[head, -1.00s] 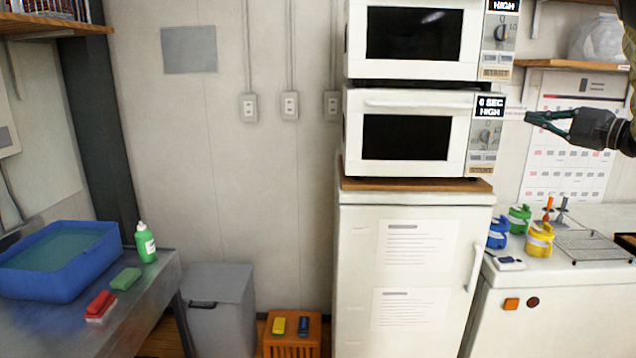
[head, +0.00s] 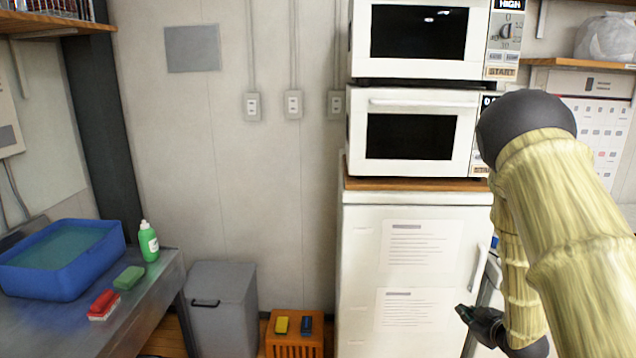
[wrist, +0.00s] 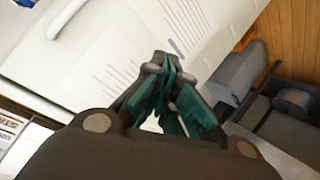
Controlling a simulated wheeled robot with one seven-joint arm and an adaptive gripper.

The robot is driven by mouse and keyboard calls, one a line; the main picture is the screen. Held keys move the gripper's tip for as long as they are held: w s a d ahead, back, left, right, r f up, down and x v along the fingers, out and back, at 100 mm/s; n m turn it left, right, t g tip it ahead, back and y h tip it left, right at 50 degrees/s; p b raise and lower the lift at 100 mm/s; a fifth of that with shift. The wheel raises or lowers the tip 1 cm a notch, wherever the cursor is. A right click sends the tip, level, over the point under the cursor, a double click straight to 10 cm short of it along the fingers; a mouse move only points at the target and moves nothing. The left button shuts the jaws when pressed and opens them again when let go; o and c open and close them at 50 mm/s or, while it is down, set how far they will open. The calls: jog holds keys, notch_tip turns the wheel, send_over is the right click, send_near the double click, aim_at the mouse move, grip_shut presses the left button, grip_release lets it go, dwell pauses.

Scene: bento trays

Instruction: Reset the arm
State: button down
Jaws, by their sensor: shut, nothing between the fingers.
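My gripper (head: 463,312) hangs low in front of the white fridge (head: 410,300), at its lower right, below the door handle. In the head view only a little of its fingers shows. In the wrist view its teal fingers (wrist: 167,95) meet at the tips, with nothing between them. My arm, in a yellowish cover, is bent and fills the right side of the head view. It hides the right counter and the items that stand on it.
Two microwaves (head: 420,130) are stacked on the fridge. A grey bin (head: 222,310) and a wooden crate (head: 292,345) stand on the floor to the left. A metal bench with a blue basin (head: 60,285) is at the far left.

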jog(key=s+a+f+m+g+h, duration=0.1)
jog(key=s+a+f+m+g, duration=0.2)
jog(key=s+f, duration=0.7)
jog(key=s+a+f+m+g, duration=0.25)
jog(key=s+a+f, duration=0.35)
jog(key=s+f, duration=0.4)
jog(key=s+a+f+g, duration=0.2)
jog(key=s+a, duration=0.1)
jog(key=s, duration=0.6)
jog(key=s+a+f+m+g, duration=0.1)
jog(key=s+a+f+g, duration=0.1)
jog(key=s, duration=0.7)
jog(key=s+a+f+m+g, duration=0.1)
jog(key=s+a+f+g, duration=0.2)
jog(key=s, duration=0.6)
jog(key=shift+a+f+h, duration=0.2)
jog(key=shift+a+h, duration=0.1)
